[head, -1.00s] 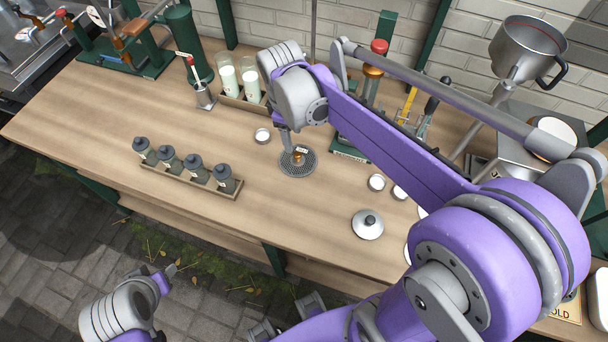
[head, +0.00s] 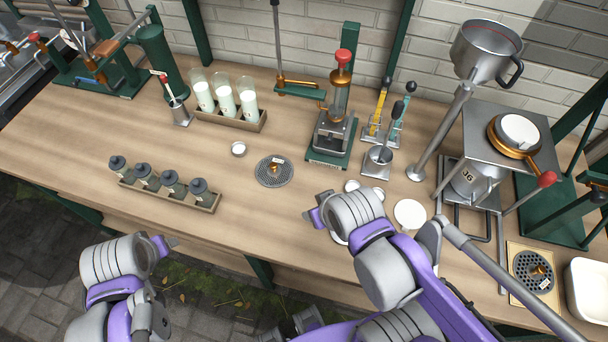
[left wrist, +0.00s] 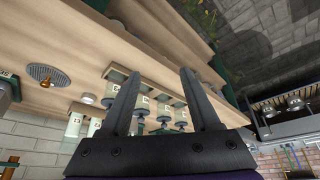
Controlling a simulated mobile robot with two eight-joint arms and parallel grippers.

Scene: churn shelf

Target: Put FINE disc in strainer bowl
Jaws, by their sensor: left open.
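A dark grey perforated disc (head: 273,174) with a bronze knob and a small white tag lies flat on the middle of the bench; the tag is too small to read. It also shows in the left wrist view (left wrist: 47,75). A second perforated disc (head: 532,271), with larger holes, lies on a tan mat at the right. A steel bowl (head: 480,55) with a black handle stands high on a post at the back right. My right gripper (head: 316,215) is right of and nearer than the first disc, apart from it; its jaws are unclear. My left gripper (head: 168,243) is open and empty before the bench.
A rack of several grey-lidded jars (head: 171,190) stands at the front left of the bench. Milk bottles (head: 225,101) and a green press (head: 333,130) stand behind the disc. A small white cup (head: 238,149) sits beside it.

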